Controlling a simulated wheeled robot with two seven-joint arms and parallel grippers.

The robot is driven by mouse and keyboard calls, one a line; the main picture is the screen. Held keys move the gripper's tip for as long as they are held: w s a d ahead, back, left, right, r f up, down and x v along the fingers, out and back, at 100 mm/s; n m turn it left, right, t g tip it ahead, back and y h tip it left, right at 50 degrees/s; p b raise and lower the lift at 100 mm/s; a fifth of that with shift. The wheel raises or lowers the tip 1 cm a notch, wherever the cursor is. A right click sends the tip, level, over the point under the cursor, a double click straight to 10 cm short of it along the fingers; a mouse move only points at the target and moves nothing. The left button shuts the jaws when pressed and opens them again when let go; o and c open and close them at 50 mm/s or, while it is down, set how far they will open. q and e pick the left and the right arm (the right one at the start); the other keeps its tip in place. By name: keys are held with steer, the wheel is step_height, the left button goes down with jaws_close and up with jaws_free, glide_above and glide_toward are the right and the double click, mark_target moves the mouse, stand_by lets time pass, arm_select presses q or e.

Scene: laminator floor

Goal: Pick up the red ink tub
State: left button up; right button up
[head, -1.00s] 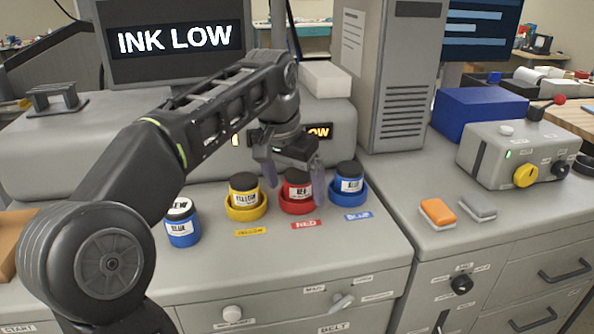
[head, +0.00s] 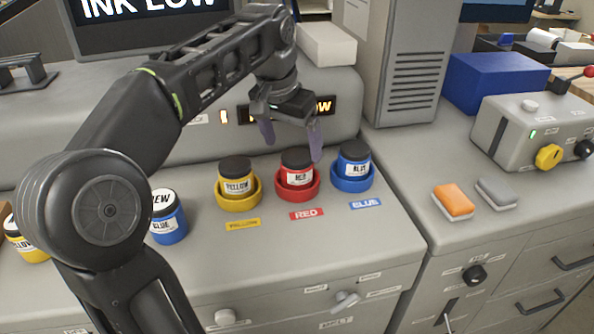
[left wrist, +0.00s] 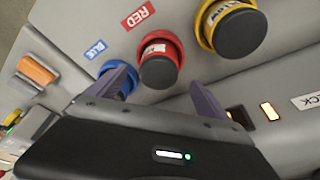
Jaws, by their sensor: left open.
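The red ink tub (head: 297,170) has a dark lid and a white label and stands upright in a red ring holder (head: 297,193) on the grey counter. A red label marked RED (head: 307,214) lies in front of it. My left gripper (head: 292,142) is open and empty above and just behind the tub, fingers pointing down. In the left wrist view the red tub (left wrist: 158,72) appears beyond and between the two fingertips (left wrist: 158,88), apart from them. My right gripper is not in view.
A yellow tub (head: 236,177) in a yellow holder stands to the left, and a blue tub (head: 354,162) in a blue holder close on the right. A spare blue tub (head: 168,222) stands further left. The counter front is clear.

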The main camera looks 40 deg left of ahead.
mark_target(295, 156)
arm_select(q)
steer(key=shift+x, duration=0.8)
steer(key=shift+w+d+f, duration=0.1)
steer(key=shift+f, duration=0.4)
steer(key=p+x, duration=0.1)
steer(key=x, duration=0.3)
steer(key=shift+f, duration=0.15)
steer(key=c, duration=1.6)
steer(key=shift+o, duration=0.2)
